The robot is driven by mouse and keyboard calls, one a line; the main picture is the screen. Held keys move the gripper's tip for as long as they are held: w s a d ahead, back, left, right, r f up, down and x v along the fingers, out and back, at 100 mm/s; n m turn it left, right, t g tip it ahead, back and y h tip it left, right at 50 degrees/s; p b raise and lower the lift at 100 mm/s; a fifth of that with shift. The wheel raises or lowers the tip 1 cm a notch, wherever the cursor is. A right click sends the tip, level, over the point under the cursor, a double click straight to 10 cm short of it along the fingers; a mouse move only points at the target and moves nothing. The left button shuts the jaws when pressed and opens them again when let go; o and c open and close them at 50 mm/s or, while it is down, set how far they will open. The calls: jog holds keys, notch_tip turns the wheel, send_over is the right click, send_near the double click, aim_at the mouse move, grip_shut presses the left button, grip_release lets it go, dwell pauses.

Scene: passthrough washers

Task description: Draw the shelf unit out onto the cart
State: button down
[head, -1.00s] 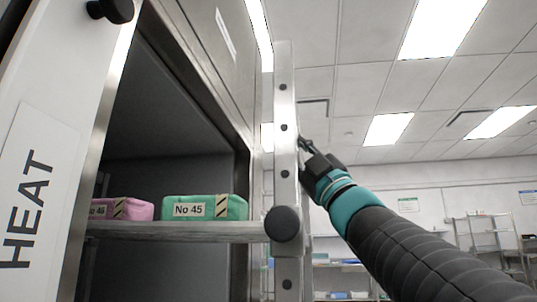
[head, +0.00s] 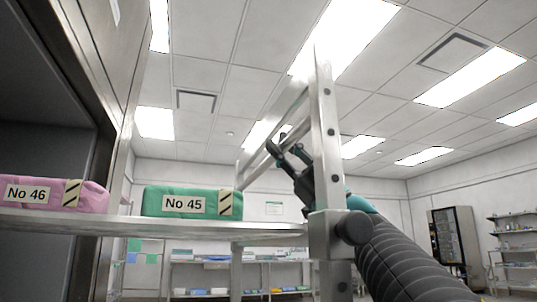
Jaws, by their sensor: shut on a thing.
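The shelf unit (head: 329,160) is a bare metal frame with uprights, a slanting top bar and a shelf (head: 150,226). A green pack marked No 45 (head: 185,202) and a pink pack marked No 46 (head: 52,193) lie on the shelf. The green pack is outside the chamber opening; the pink one is in front of the dark opening. My gripper (head: 279,147) is shut on the shelf unit's frame, partly hidden behind the near upright. The cart cannot be seen in this view.
The washer chamber's metal edge (head: 108,110) stands at the left, its dark opening (head: 40,145) beside it. Racks with supplies (head: 215,262) stand far back. A dark cabinet (head: 455,240) and wall shelves (head: 515,240) are far right.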

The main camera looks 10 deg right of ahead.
jog(key=shift+d, duration=0.35)
jog(key=c, duration=1)
grip_release()
jog(key=shift+w, duration=0.1)
jog(key=v, duration=1.2)
